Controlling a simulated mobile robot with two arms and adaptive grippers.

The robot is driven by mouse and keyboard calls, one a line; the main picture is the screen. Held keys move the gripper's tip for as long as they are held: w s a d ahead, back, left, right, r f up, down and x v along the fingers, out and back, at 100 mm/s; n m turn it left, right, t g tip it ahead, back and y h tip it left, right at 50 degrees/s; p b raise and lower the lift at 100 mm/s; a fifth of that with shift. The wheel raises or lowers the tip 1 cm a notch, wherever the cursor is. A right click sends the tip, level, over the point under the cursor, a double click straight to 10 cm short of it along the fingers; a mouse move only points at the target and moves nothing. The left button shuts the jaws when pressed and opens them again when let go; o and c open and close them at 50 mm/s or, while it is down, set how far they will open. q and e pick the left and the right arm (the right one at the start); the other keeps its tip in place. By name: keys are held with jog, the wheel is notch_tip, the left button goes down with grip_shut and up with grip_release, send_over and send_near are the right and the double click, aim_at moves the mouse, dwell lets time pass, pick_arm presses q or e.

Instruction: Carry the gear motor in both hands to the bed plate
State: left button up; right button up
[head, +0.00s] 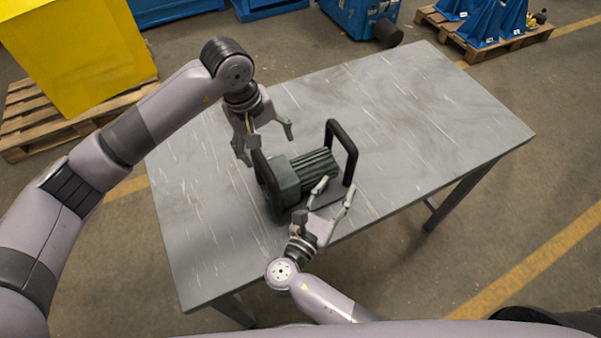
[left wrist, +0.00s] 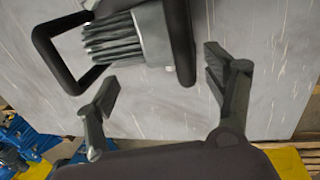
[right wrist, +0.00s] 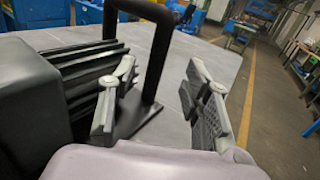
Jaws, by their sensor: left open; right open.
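The gear motor (head: 284,178), with a dark grey housing, ribbed body and a black handle at each end, stands on the grey table. My left gripper (head: 268,148) is open and empty beside the far side of the motor, near its left handle. In the left wrist view the motor (left wrist: 152,35) lies beyond the open fingers, apart from them. My right gripper (head: 335,187) is open at the near side, by the right handle (head: 352,155). In the right wrist view this handle's post (right wrist: 157,65) appears between the fingers, not gripped. I cannot identify the bed plate.
The table top (head: 420,110) is clear to the right of the motor and at the far end. A yellow bin (head: 75,60) on a pallet stands at the far left. Blue containers (head: 358,15) and a pallet with blue parts (head: 485,25) stand behind the table.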

aim_at(278, 167)
pick_arm(q)
jog(key=f, duration=0.3)
jog(key=d+f, duration=0.1)
jog(key=f, duration=0.5)
jog(key=shift+w+d+f, duration=0.15)
jog(key=shift+w+d, duration=0.2)
pick_arm(e)
jog(key=x, duration=0.9)
jog(key=shift+w+d, duration=0.15)
jog(key=shift+d, duration=0.05)
pick_arm(q)
jog(key=shift+c, duration=0.5)
pick_arm(e)
jog(key=shift+c, duration=0.5)
pick_arm(q)
jog(key=c, duration=1)
pick_arm(e)
jog(key=shift+a, duration=0.15)
grip_shut()
pick_arm(q)
jog(key=shift+s, duration=0.1)
grip_shut()
